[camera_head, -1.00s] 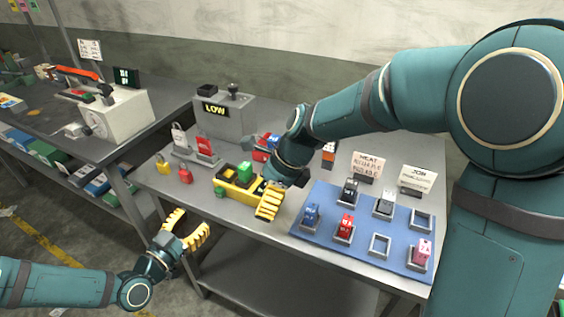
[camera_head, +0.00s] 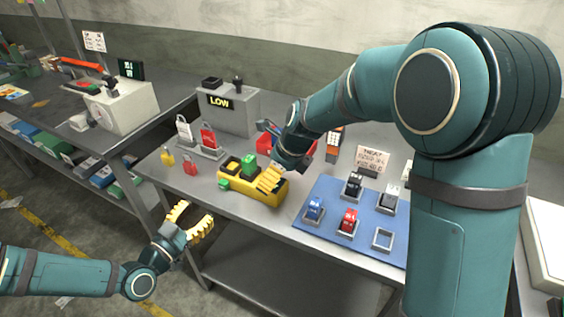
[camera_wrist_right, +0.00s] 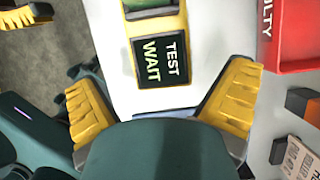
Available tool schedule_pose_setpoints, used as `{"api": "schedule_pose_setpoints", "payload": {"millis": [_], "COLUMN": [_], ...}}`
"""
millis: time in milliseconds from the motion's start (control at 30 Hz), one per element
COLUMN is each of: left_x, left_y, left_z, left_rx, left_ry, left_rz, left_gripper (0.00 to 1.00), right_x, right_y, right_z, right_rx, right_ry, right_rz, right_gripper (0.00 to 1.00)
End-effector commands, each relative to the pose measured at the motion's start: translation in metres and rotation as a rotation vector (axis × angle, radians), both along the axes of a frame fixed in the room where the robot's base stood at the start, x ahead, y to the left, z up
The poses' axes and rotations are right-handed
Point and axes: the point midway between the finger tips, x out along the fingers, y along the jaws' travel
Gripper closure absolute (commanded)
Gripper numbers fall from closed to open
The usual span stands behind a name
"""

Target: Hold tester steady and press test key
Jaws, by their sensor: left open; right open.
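The yellow tester (camera_head: 236,184) lies near the table's front edge, with a green block (camera_head: 249,166) on it. In the right wrist view the tester's dark display (camera_wrist_right: 160,62) reads "TEST WAIT", and part of something green (camera_wrist_right: 150,4) shows above it. I cannot tell which part is the test key. My right gripper (camera_wrist_right: 162,105) is open, its yellow fingers spread on either side of the display end, nothing between them gripped. In the head view one right finger (camera_head: 270,180) overlaps the tester's right end. My left gripper (camera_head: 190,224) is open and empty, in front of the table edge, apart from the tester.
A grey box reading "LOW" (camera_head: 235,112) stands behind. Red and yellow padlocks (camera_head: 190,163) are left of the tester. A blue mat (camera_head: 335,193) with several small blocks in holders is to the right. A red bin (camera_wrist_right: 293,40) stands close to my right gripper.

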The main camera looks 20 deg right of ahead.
Motion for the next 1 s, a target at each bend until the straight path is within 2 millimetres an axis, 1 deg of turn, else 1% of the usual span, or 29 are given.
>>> {"api": "schedule_pose_setpoints", "payload": {"millis": [33,100,200,333,533,800,833,867,900,967,1000], "left_x": [0.000,0.000,0.000,0.000,0.000,0.000,0.000,0.000,0.000,0.000,0.000], "left_y": [0.000,0.000,0.000,0.000,0.000,0.000,0.000,0.000,0.000,0.000,0.000], "left_z": [0.000,0.000,0.000,0.000,0.000,0.000,0.000,0.000,0.000,0.000,0.000], "left_rx": [0.000,0.000,0.000,0.000,0.000,0.000,0.000,0.000,0.000,0.000,0.000], "left_ry": [0.000,0.000,0.000,0.000,0.000,0.000,0.000,0.000,0.000,0.000,0.000], "left_rz": [0.000,0.000,0.000,0.000,0.000,0.000,0.000,0.000,0.000,0.000,0.000], "left_gripper": [0.54,0.54,0.54,0.54,0.54,0.54,0.54,0.54,0.54,0.54,0.54], "right_x": [0.002,0.005,0.009,0.013,0.016,0.017,0.016,0.016,0.016,0.016,0.016], "right_y": [0.002,0.006,0.010,0.014,0.018,0.018,0.018,0.018,0.018,0.018,0.018], "right_z": [-0.010,-0.021,-0.035,-0.049,-0.058,-0.059,-0.059,-0.059,-0.059,-0.059,-0.059], "right_rx": [-0.001,-0.001,-0.001,-0.001,0.001,0.001,0.001,0.001,0.001,0.001,0.001], "right_ry": [0.005,0.004,0.004,0.002,0.001,-0.001,-0.001,-0.001,-0.001,-0.001,0.001], "right_rz": [-0.001,0.000,0.000,-0.001,-0.001,0.000,0.000,0.000,0.000,0.000,0.000], "right_gripper": [0.00,0.00,0.00,0.00,0.00,0.00,0.07,0.18,0.32,0.53,0.62]}}
